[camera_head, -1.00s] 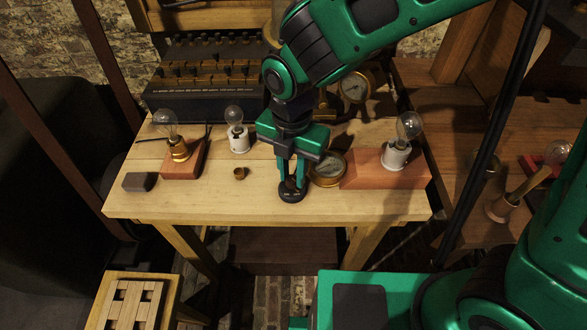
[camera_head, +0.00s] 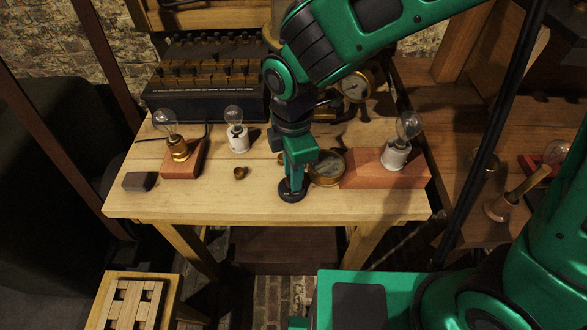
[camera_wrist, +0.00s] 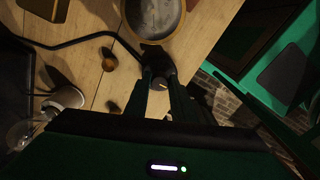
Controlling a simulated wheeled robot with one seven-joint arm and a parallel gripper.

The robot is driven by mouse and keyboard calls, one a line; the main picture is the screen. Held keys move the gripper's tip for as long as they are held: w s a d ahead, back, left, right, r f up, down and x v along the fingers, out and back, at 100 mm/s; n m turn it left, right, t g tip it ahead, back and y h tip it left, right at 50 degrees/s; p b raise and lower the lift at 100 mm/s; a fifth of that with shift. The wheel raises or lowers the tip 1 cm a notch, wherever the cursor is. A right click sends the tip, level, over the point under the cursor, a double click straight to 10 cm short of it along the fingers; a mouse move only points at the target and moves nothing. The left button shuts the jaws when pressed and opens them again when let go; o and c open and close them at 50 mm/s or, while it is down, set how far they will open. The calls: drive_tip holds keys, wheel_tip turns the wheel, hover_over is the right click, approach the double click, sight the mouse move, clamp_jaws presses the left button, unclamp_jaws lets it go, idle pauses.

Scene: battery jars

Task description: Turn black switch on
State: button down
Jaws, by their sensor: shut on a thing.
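The black switch (camera_head: 291,194) has a round dark base and stands on the wooden table near its front edge. My gripper (camera_head: 291,183) points straight down at it, with its fingertips at the switch's top. In the wrist view the two fingers of my gripper (camera_wrist: 160,85) are around the switch knob, shut on it. The black switch (camera_wrist: 153,60) shows there just beyond the fingertips. The knob is mostly hidden by the fingers, so I cannot tell its exact position.
A round brass gauge (camera_head: 327,168) lies close right of the switch. A small brown knob (camera_head: 240,173) is to the left. Bulbs stand on a left red block (camera_head: 184,160), a white holder (camera_head: 239,142) and a right red block (camera_head: 362,170).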

drive_tip(key=m, duration=0.4)
drive_tip(key=shift+w+r+m, duration=0.1)
drive_tip(key=shift+m, duration=0.3)
drive_tip(key=shift+a+m, duration=0.15)
drive_tip(key=shift+m, duration=2.05)
drive_tip(key=c, duration=1.5)
unclamp_jaws()
drive_tip(key=shift+r, duration=0.1)
wheel_tip(320, 180, up, 10)
drive_tip(key=shift+r, duration=0.25)
